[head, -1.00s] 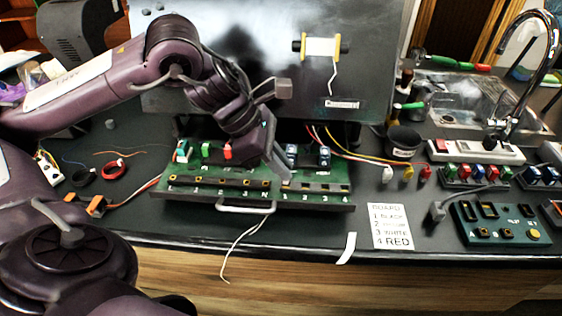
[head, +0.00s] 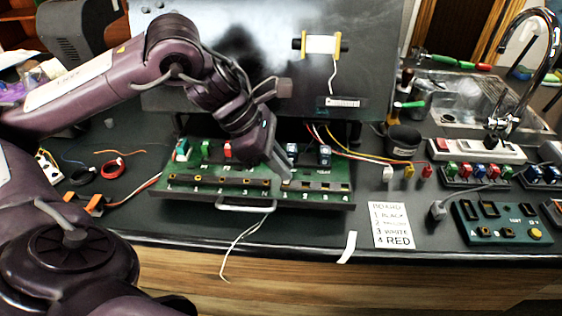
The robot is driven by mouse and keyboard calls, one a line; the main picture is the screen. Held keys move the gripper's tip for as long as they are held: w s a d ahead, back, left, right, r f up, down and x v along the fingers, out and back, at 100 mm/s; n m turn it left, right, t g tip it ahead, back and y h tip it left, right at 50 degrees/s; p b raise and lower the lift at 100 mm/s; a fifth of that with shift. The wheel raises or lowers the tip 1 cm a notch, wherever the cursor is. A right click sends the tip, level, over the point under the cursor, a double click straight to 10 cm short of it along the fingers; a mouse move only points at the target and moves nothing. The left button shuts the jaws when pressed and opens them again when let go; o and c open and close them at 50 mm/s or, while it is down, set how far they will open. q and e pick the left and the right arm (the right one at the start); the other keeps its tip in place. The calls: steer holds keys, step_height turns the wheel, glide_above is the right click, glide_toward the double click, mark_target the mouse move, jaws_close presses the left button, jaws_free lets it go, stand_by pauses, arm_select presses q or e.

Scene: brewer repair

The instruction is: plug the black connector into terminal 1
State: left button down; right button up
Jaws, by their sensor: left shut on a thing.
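My left gripper (head: 284,172) points down at the green board (head: 225,194), its fingertips at the row marked 1 to 4, over the left end where terminal 1 (head: 287,187) lies. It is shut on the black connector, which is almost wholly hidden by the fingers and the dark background. I cannot tell whether the connector is in the terminal or just above it. White (head: 388,173), yellow (head: 409,171) and red (head: 427,171) connectors lie loose on the bench, right of the board. My right gripper is not in view.
A note (head: 391,226) lists 1 black, 2 yellow, 3 white, 4 red. Blue and white switches (head: 324,155) stand behind the terminals. A dark cup (head: 403,142) and a second green board (head: 500,222) are to the right. A handle (head: 246,207) fronts the board.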

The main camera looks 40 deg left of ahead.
arm_select(q)
steer(key=shift+f+b, duration=0.3)
steer(key=shift+f, duration=0.05)
stand_by(0.6)
steer(key=shift+f+b, duration=0.3)
steer(key=shift+b, duration=0.05)
stand_by(0.5)
steer(key=c, duration=1.3)
jaws_free()
steer(key=shift+c, duration=0.2)
steer(key=shift+r, duration=0.1)
steer(key=v, duration=0.7)
steer(key=shift+a+r, duration=0.2)
steer(key=shift+r, duration=0.05)
steer(key=shift+s, duration=0.1)
